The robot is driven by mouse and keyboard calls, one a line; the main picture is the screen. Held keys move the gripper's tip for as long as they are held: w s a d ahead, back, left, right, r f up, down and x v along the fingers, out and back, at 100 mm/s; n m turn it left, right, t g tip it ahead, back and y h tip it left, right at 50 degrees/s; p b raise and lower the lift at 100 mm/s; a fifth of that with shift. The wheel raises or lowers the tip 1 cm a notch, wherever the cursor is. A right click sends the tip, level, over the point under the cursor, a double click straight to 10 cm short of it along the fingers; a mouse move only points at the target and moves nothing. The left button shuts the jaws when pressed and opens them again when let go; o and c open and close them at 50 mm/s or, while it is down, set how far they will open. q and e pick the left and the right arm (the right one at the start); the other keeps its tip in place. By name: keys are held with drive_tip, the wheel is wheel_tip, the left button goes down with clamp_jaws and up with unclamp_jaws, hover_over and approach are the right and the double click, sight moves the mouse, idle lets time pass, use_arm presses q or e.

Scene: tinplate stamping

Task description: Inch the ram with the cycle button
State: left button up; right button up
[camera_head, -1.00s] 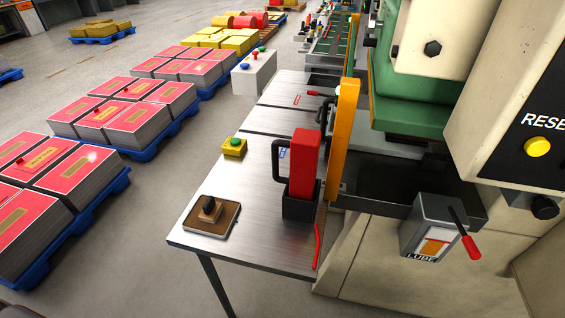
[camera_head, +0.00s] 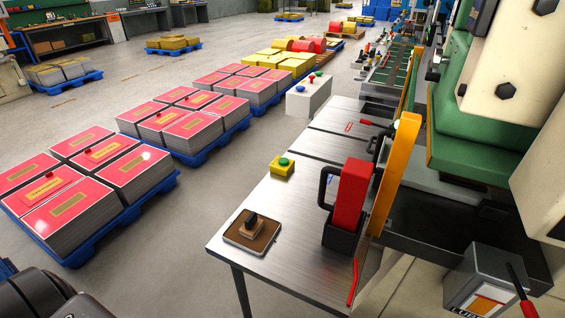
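A yellow box with a green button (camera_head: 283,165) sits on the metal table beside the press, near its left edge. The press (camera_head: 480,110) stands at the right, with a green ram section and cream housing. A white pedestal box (camera_head: 309,95) with a red, a green and a blue button stands on the floor beyond the table. I cannot tell from the picture which one is the cycle button. A dark part of my own arm shows at the bottom left. Neither gripper shows in the head view.
A grey LUBE box (camera_head: 480,280) is lower right. Blue pallets of red-topped stacks (camera_head: 100,157) lie left.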

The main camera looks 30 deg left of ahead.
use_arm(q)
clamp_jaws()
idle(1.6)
